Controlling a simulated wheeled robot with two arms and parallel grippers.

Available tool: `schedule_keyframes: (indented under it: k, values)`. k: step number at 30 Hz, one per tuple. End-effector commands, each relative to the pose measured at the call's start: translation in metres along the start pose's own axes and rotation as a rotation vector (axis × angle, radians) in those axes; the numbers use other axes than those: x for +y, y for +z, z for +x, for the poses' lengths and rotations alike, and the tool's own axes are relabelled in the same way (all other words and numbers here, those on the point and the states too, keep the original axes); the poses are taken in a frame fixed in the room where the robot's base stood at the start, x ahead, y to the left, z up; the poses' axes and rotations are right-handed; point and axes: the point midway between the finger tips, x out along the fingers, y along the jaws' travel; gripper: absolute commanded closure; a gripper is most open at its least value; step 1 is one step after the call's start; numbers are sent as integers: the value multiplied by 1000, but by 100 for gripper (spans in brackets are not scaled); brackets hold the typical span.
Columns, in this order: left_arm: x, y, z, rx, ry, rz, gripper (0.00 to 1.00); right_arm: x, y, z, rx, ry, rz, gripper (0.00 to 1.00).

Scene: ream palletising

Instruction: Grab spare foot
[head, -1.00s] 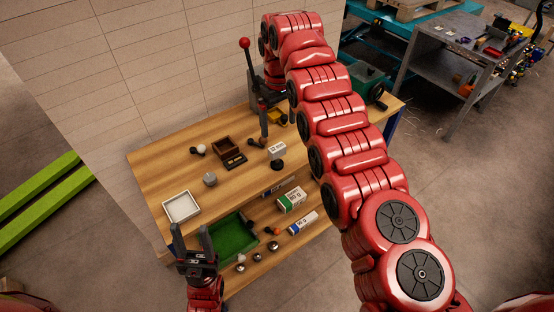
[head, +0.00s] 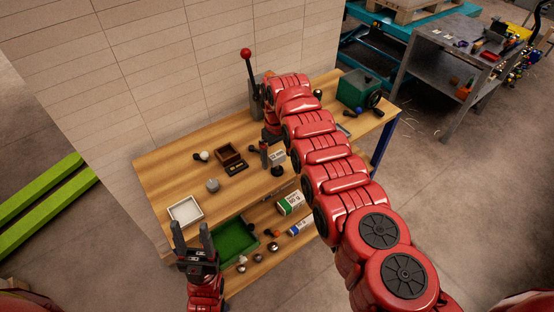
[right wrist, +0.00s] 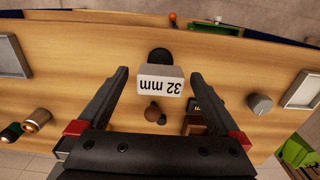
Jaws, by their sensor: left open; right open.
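I cannot tell for sure which part is the spare foot. A dark part with a round brownish end (right wrist: 153,113) lies on the bench between my right gripper's fingers in the right wrist view. A white "32 mm" sign (right wrist: 160,80) on a round black base stands just beyond it; it also shows in the head view (head: 277,158). My right gripper (right wrist: 159,88) is open and empty, pointing down over the bench, its fingers either side of the sign. In the head view the arm hides part of this spot. My left gripper (head: 191,230) is open and empty, left of the green tray.
On the wooden bench (head: 180,160) are a white tray (head: 185,211), a grey knob (head: 213,185), a brown box (head: 229,153) and a white-ended part (head: 201,156). A red-knobbed lever (head: 246,54) stands behind. The lower shelf holds a green tray (head: 237,243) and boxes (head: 290,204).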

Motion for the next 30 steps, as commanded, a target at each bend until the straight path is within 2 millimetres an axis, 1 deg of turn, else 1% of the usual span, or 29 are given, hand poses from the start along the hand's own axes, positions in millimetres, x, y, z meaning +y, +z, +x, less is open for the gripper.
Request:
schedule_keyframes:
  k: [8,9,14,15,20,21,23,24,25,30]
  values:
    - [0,0,0,0,0,0,50,0,0,2,1,0,-1,0]
    - [0,0,0,0,0,0,50,0,0,2,1,0,-1,7]
    - [0,0,0,0,0,0,50,0,0,2,0,0,-1,36]
    - [0,0,0,0,0,0,50,0,0,2,1,0,-1,43]
    - [0,0,0,0,0,0,50,0,0,1,1,0,-1,72]
    - [0,0,0,0,0,0,50,0,0,1,1,0,-1,79]
    - [0,0,0,0,0,0,50,0,0,1,1,0,-1,90]
    - [0,0,0,0,0,0,50,0,0,1,1,0,-1,97]
    - [0,0,0,0,0,0,50,0,0,1,1,0,0,100]
    - [0,0,0,0,0,0,50,0,0,1,1,0,0,100]
